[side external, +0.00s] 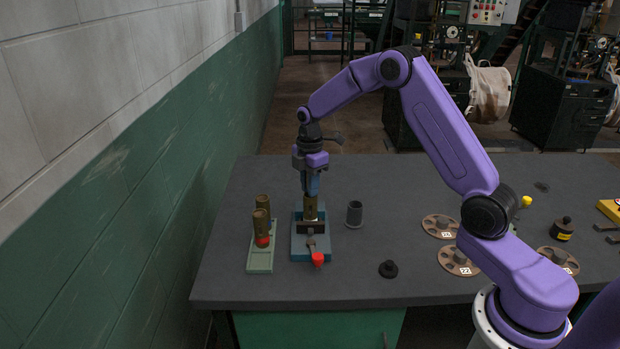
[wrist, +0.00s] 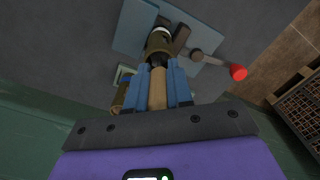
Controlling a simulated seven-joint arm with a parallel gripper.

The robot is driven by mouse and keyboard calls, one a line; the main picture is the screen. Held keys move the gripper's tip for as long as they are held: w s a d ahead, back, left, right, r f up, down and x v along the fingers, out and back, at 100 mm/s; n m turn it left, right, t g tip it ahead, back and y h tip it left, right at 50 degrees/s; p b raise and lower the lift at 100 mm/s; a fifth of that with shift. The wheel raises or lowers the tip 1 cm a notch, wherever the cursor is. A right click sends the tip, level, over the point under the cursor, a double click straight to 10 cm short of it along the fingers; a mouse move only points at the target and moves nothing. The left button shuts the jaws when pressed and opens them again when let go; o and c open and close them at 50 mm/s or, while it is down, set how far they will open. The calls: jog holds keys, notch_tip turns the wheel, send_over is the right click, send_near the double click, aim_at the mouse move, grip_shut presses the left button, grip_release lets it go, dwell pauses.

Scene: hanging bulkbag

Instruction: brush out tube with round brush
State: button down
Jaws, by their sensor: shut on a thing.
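My gripper (side external: 312,190) points down over the blue clamp fixture (side external: 299,250). In the wrist view its blue fingers (wrist: 160,70) are shut on the light wooden handle of the round brush (wrist: 157,90). An olive-brass tube (side external: 310,209) stands upright in the fixture; it also shows in the wrist view (wrist: 158,45). The handle lines up with the tube's near end. The bristles are hidden, and how deep they sit in the tube cannot be told. The fixture's lever ends in a red knob (side external: 318,259), also in the wrist view (wrist: 238,72).
Left of the fixture, a pale green rack (side external: 259,264) holds two brass tubes (side external: 262,203), with something red at the front one. A grey cup (side external: 354,213) stands to the right. The wall is at left.

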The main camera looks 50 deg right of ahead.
jog(key=shift+f, duration=0.4)
jog(key=shift+r, duration=2.1)
jog(key=shift+f, duration=2.1)
jog(key=shift+r, duration=2.1)
